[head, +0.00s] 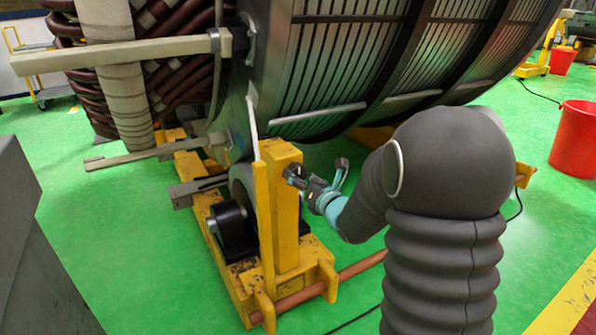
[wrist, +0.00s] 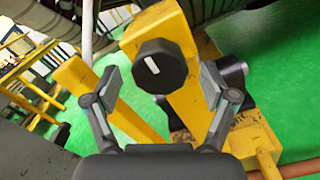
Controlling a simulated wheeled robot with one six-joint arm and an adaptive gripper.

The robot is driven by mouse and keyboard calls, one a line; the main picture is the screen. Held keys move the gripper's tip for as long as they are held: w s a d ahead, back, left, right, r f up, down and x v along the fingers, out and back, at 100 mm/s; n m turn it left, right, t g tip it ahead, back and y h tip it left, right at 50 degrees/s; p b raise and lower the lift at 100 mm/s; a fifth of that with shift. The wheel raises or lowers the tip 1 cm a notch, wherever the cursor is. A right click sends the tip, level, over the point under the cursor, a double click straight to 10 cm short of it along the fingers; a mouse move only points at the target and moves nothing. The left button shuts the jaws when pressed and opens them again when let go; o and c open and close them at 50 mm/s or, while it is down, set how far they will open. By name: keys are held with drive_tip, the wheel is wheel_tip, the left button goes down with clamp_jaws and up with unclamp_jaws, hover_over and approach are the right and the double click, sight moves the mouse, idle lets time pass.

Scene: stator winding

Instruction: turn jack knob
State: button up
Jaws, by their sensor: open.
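The jack knob (wrist: 159,66) is a black, many-sided knob with a white mark, on the face of a yellow jack post. In the wrist view it lies between and a little beyond the two open fingers of my gripper (wrist: 158,90), with a gap on each side. In the head view my gripper (head: 318,178) is at the right side of the yellow post (head: 286,225), close to the knob (head: 293,171). The knob is small and partly hidden there by the gripper. The gripper holds nothing.
The large dark stator (head: 350,70) stands above and behind the jack. A yellow base frame (head: 222,255) with a black roller (head: 232,228) and a copper-coloured pipe (head: 350,271) lies below. A red bucket (head: 576,140) stands at right. Green floor is clear around the jack.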

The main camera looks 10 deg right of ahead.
drive_tip(key=shift+x, duration=1.2)
drive_tip(key=c, duration=1.2)
drive_tip(key=shift+o, duration=0.2)
drive_tip(key=shift+f+b, duration=0.15)
drive_tip(key=shift+b, duration=0.25)
